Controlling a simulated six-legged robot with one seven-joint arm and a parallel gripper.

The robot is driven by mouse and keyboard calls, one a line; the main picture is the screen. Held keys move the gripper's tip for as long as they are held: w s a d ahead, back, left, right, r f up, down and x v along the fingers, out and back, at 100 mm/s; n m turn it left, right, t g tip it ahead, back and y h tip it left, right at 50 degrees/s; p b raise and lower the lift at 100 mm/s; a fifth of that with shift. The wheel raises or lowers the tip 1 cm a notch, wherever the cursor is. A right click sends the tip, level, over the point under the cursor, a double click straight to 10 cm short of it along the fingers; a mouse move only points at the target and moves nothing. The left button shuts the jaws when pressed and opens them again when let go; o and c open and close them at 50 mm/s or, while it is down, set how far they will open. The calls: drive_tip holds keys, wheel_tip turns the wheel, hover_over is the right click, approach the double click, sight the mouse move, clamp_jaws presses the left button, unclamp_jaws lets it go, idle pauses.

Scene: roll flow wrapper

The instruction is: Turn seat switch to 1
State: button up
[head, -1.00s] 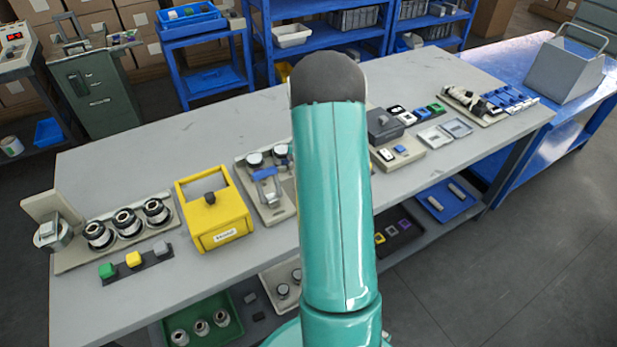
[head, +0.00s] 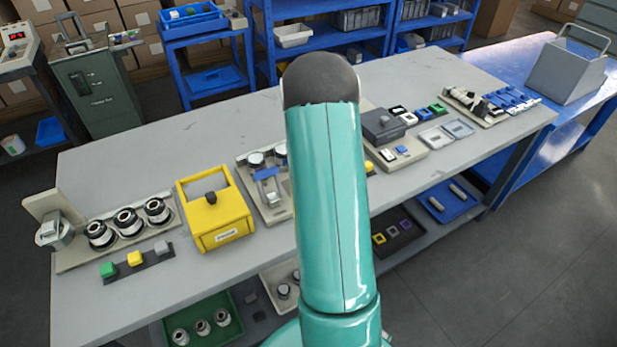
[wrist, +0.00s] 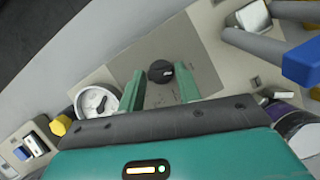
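In the wrist view a black round knob (wrist: 160,72) with a light pointer mark sits on a grey-beige plate (wrist: 193,43); it looks like the seat switch. My gripper (wrist: 160,78) is open, with one green finger on each side of the knob in the picture. I cannot tell whether the fingers touch it or are still above it. Any numbers around the knob are too small to read. In the head view my own arm hides the knob and my gripper.
In the wrist view a white dial gauge (wrist: 97,102) and a yellow knob (wrist: 60,125) lie left of the fingers. Grey rods and a blue block (wrist: 301,62) stand at the right. A yellow box (head: 214,219) and several fixtures share the grey bench (head: 140,165).

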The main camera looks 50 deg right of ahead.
drive_tip(key=shift+o, duration=1.3)
drive_tip(key=v, duration=1.3)
drive_tip(key=shift+r, duration=0.4)
drive_tip(key=shift+w+d, duration=0.1)
